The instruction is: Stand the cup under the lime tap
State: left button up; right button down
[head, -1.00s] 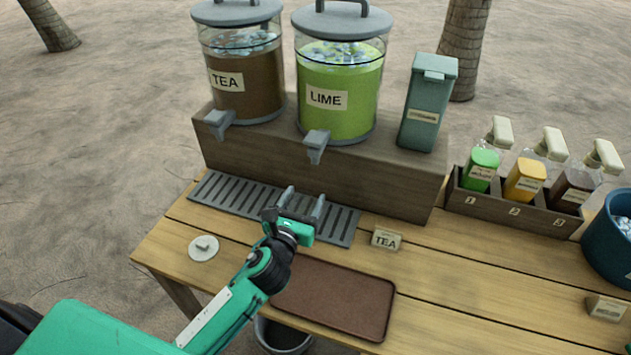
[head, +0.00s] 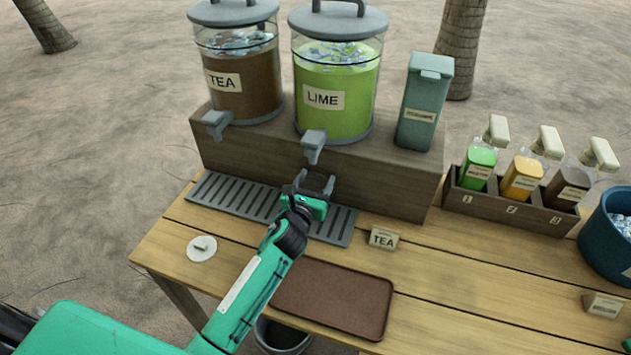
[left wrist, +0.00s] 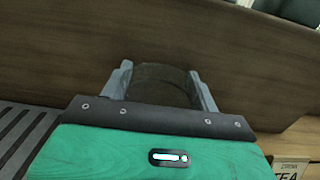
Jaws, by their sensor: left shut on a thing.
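The lime dispenser (head: 336,100) stands on a wooden riser, with its grey tap (head: 314,146) at the front. My left gripper (head: 315,179) is in front of the riser, just below the lime tap in the head view and above the slotted drip tray (head: 240,197). It is shut on a clear cup, which shows faintly between the fingers in the left wrist view (left wrist: 162,84). The cup is hard to make out in the head view, and its base is hidden. I cannot tell whether it touches the tray. My right gripper is not in view.
The tea dispenser (head: 240,80) is left of the lime one, and a tall green-grey box (head: 424,105) is right of it. A TEA card (head: 384,239), a brown tray (head: 335,298) and a white disc (head: 201,248) lie on the table. Pump bottles stand in a crate (head: 510,213) at right.

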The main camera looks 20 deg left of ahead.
pick_arm(q)
jog(key=shift+f, duration=0.15)
jog(key=o, duration=1.4)
jog(key=shift+c, duration=0.2)
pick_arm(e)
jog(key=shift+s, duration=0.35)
pick_arm(q)
jog(key=shift+r, duration=0.25)
jog(key=shift+s+f, duration=0.1)
jog(key=shift+s, duration=0.2)
jog(key=s+b, duration=0.1)
jog(key=s, duration=1)
jog(key=shift+s+a, duration=0.2)
jog(key=shift+a, duration=0.05)
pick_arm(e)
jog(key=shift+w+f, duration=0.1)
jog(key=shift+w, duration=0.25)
